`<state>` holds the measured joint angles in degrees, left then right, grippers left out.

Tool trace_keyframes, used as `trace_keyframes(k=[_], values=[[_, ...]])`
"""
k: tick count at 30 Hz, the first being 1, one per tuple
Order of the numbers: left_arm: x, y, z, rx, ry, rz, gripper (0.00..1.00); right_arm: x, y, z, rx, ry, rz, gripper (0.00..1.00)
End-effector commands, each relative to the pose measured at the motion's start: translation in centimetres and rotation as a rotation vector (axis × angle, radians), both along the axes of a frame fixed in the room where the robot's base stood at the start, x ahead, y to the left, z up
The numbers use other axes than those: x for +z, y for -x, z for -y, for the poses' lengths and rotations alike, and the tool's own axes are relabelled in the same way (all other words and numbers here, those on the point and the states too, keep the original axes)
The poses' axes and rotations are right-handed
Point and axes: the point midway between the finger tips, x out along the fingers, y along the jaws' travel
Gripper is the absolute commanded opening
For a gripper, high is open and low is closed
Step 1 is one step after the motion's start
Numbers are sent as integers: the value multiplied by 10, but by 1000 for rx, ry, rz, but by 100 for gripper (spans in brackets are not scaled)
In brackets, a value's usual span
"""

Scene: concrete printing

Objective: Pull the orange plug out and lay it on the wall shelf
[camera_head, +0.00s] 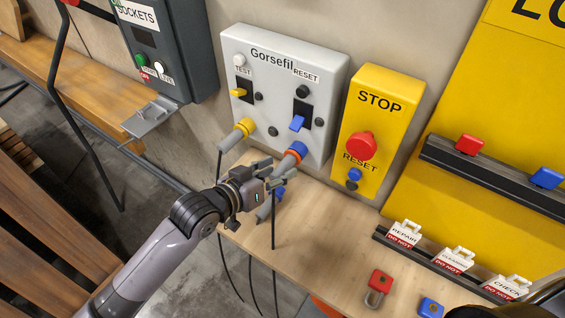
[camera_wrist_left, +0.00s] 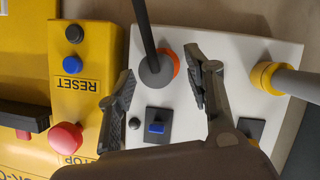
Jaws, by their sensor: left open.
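The orange plug (camera_head: 290,159), a grey cylinder with an orange ring, sits in a blue-collared socket low on the white Gorsefil panel (camera_head: 240,45). In the left wrist view, the orange plug (camera_wrist_left: 155,72) shows end-on with a dark cable. My left gripper (camera_head: 277,177) is open just below and in front of it. In the wrist view, the open fingers (camera_wrist_left: 162,65) stand on either side of the plug, apart from it as far as I can see. The wooden wall shelf (camera_head: 335,235) is below the panel.
A yellow-ringed plug (camera_head: 240,132) sits in the panel to the left. A grey plug with a blue ring (camera_head: 264,211) is on the shelf behind my gripper. The STOP box (camera_head: 378,100) stands to the right. A red padlock (camera_head: 378,284) lies at the shelf's front; mid-shelf is bare.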

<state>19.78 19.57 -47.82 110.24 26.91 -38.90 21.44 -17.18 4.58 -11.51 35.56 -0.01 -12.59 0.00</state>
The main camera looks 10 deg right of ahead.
Motion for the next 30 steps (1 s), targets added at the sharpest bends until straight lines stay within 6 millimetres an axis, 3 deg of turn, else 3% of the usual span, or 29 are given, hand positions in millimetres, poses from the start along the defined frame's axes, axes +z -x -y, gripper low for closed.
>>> trace_keyframes(k=[6,17,30], values=[[-7,-13,16,1,2,-1,47,6,1,-3,-1,-4,-1,40],[-10,-15,19,0,1,1,47,6,1,-3,-1,-3,-2,40],[-10,-15,19,2,1,0,18,6,1,0,-1,0,-2,40]])
